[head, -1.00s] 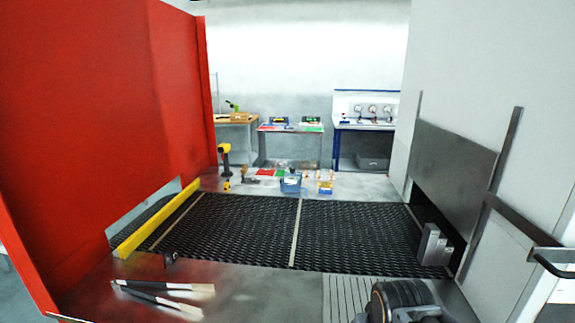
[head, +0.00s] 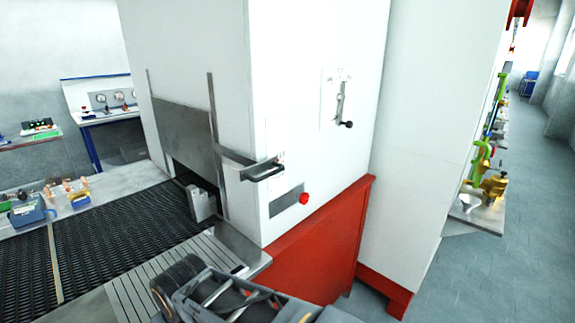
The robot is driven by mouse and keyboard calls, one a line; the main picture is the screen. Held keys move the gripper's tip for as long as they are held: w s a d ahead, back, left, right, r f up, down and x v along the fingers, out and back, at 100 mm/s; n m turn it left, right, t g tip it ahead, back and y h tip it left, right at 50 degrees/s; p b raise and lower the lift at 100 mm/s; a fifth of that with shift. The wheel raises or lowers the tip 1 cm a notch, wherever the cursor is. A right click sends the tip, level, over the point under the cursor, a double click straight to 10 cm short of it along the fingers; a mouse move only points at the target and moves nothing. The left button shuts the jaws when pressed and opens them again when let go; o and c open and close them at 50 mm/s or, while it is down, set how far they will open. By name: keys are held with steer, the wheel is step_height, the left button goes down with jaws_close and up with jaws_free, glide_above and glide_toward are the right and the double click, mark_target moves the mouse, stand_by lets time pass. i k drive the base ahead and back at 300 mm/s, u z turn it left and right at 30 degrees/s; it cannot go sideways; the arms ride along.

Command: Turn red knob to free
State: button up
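The red knob (head: 304,198) is on the front of the white cabinet (head: 310,110), at the right end of a small grey panel (head: 286,201). The knob is small and its setting cannot be read. My arm's dark end, with my gripper (head: 180,283), shows at the bottom edge, below and left of the knob and well apart from it. Its fingers cannot be made out clearly, and nothing is seen held.
A black handle (head: 263,170) juts out above the knob's panel. A lever (head: 342,105) is higher on the right. The mesh belt (head: 110,240) and a slotted metal plate (head: 165,278) lie left. A red base (head: 318,245) is below. Open floor (head: 480,275) is at right.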

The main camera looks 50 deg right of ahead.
mark_target(304, 199)
steer(key=k, duration=0.45)
steer(key=z, duration=1.25)
steer(key=i, duration=0.5)
steer(key=u, duration=0.05)
